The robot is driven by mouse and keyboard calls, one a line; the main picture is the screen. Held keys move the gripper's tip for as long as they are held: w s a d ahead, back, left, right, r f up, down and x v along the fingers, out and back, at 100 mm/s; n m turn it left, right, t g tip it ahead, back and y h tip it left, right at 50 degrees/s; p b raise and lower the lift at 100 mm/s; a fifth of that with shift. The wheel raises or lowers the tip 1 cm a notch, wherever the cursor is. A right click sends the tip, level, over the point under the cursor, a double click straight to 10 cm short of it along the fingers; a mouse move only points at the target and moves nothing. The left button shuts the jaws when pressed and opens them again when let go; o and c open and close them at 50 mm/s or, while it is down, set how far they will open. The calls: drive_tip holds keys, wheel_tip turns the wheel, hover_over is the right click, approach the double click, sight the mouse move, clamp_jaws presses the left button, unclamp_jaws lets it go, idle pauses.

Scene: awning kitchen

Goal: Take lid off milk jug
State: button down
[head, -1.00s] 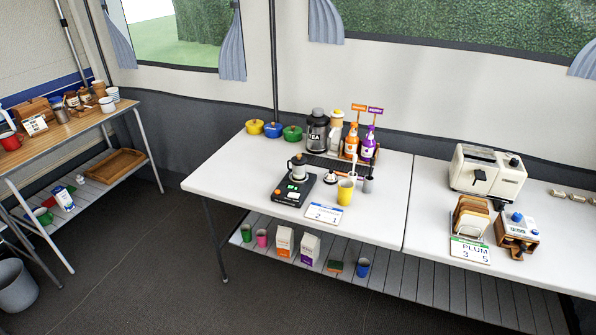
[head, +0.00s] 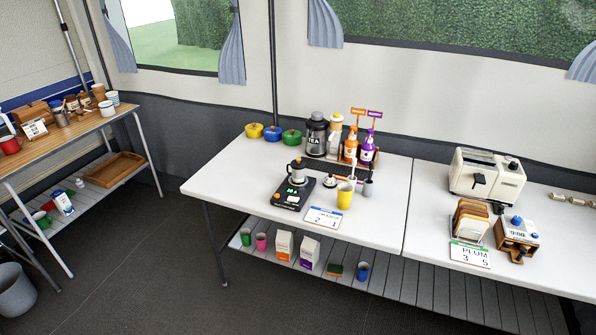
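A small pale jug (head: 297,172) with a dark top stands upright on a black scale (head: 293,194) on the white table. It is probably the milk jug; whether its dark top is a separate lid is too small to tell. A small white, dome-like piece with a dark knob (head: 330,181) sits on the table just right of the scale, apart from the jug. It looks like a lid, but I cannot tell what it belongs to. My gripper is not in view.
A yellow cup (head: 345,195) and a number card (head: 323,217) stand close right and in front. The table's left front is clear. A toaster (head: 487,175) stands right.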

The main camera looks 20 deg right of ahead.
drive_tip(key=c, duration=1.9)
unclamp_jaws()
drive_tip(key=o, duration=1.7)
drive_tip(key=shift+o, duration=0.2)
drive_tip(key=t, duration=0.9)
approach(299, 159)
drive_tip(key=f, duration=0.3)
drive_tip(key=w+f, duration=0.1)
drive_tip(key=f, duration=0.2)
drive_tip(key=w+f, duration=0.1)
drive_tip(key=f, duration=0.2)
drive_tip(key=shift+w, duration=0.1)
